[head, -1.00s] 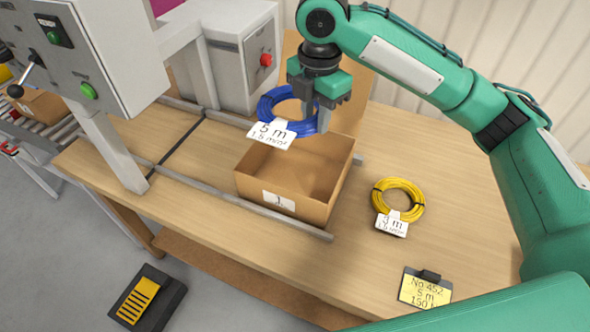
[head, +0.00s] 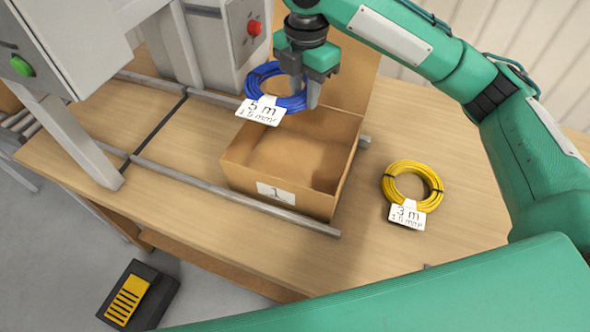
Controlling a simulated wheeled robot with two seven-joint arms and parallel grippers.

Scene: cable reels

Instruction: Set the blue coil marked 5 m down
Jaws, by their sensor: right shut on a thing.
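The blue coil (head: 262,78) carries a white tag (head: 262,111) reading "5 m". My right gripper (head: 305,95) is shut on the coil's right side and holds it up in the air. In the head view the coil overlaps the back left part of an open cardboard box (head: 238,182) labelled "1". Its exact height over the box is hard to tell. The box's visible floor is empty. My left gripper is not in view.
A yellow coil (head: 433,182) tagged "3 m" lies on the table (head: 385,255) right of the box. A metal rail (head: 220,195) runs along the box's front. A grey machine with a red button (head: 254,27) stands behind at left. A yellow-black pedal (head: 128,300) is on the floor.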

